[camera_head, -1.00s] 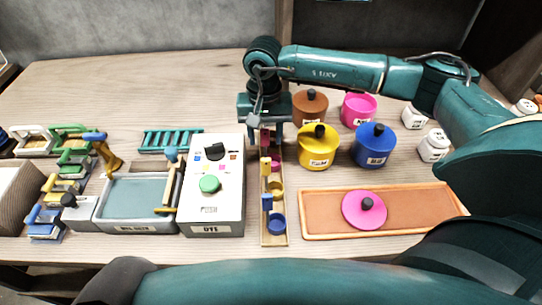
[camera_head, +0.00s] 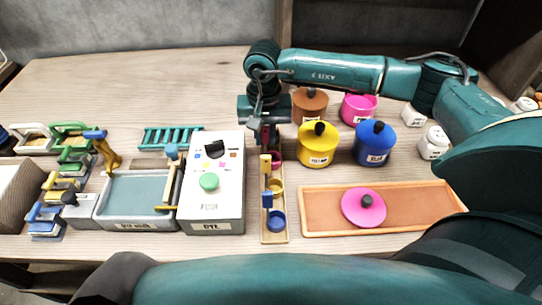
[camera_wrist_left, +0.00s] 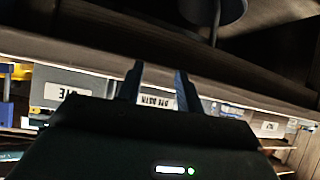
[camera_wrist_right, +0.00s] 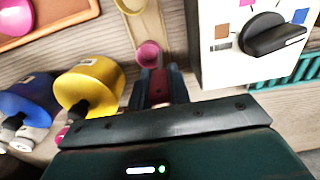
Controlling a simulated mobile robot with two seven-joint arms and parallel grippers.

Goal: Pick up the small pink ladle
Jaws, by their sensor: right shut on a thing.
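The small pink ladle (camera_head: 275,158) is at the far end of a narrow wooden ladle rack (camera_head: 274,238), beside yellow and blue ladles. Its pink cup (camera_wrist_right: 149,53) shows just beyond my right fingertips in the right wrist view. My right gripper (camera_head: 265,138) points down over the rack's far end and is shut on the pink ladle's handle, which the fingers mostly hide. The cup still looks to be at rack level. My left gripper (camera_wrist_left: 160,78) shows only in its own wrist view, fingers apart and empty, facing the front of the bench.
A white dye machine (camera_head: 214,205) stands close left of the rack. Yellow (camera_head: 318,150), blue (camera_head: 375,147), brown (camera_head: 309,104) and pink (camera_head: 358,110) lidded pots stand to the right. A wooden tray (camera_head: 425,205) with a pink lid (camera_head: 363,210) lies at front right.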

